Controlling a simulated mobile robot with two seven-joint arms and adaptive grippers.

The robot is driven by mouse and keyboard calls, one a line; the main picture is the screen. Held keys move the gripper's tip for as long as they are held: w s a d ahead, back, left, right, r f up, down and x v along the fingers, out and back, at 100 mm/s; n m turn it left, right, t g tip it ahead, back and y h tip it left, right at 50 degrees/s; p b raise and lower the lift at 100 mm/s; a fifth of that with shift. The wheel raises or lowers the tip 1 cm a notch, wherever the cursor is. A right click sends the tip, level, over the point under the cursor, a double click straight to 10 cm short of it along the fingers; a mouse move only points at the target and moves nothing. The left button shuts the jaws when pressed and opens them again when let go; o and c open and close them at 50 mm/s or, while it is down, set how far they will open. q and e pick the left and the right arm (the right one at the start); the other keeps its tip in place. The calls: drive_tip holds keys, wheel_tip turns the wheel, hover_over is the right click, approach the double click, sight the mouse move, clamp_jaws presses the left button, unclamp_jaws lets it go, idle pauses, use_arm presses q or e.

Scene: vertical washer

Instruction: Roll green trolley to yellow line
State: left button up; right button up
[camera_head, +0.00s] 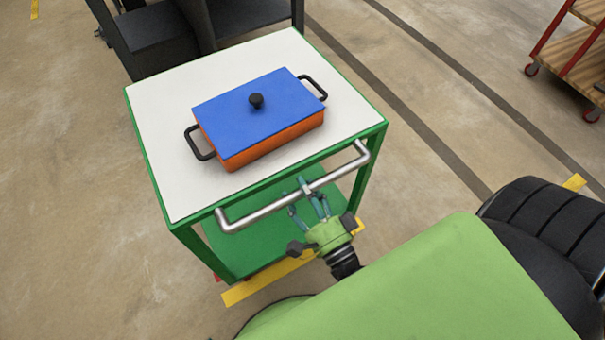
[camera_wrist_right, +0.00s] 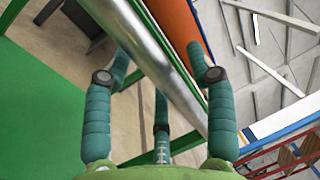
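The green trolley (camera_head: 376,140) has a white top and a silver push handle (camera_head: 250,215) along its near side. My right gripper (camera_head: 308,193) is at this handle, right of its middle. One finger reaches over the bar and the others are below it. In the right wrist view the handle (camera_wrist_right: 160,65) runs between the spread fingers (camera_wrist_right: 160,75), which look open and not closed tightly on it. A yellow line (camera_head: 262,281) on the floor passes by the trolley's near lower edge, partly hidden by trolley and gripper. My left gripper is not in view.
A blue-lidded orange pot (camera_head: 262,120) with black handles sits on the trolley top. A dark machine or cart (camera_head: 150,38) stands close behind the trolley. A red-framed wooden rack (camera_head: 570,45) is at the upper right. The floor left of the trolley is clear.

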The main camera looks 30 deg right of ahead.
drive_tip(key=s+f, duration=0.2)
drive_tip(key=s, duration=0.9)
drive_tip(key=shift+s+d+f, duration=0.15)
drive_tip(key=shift+s+d, duration=0.05)
drive_tip(key=shift+s, duration=0.2)
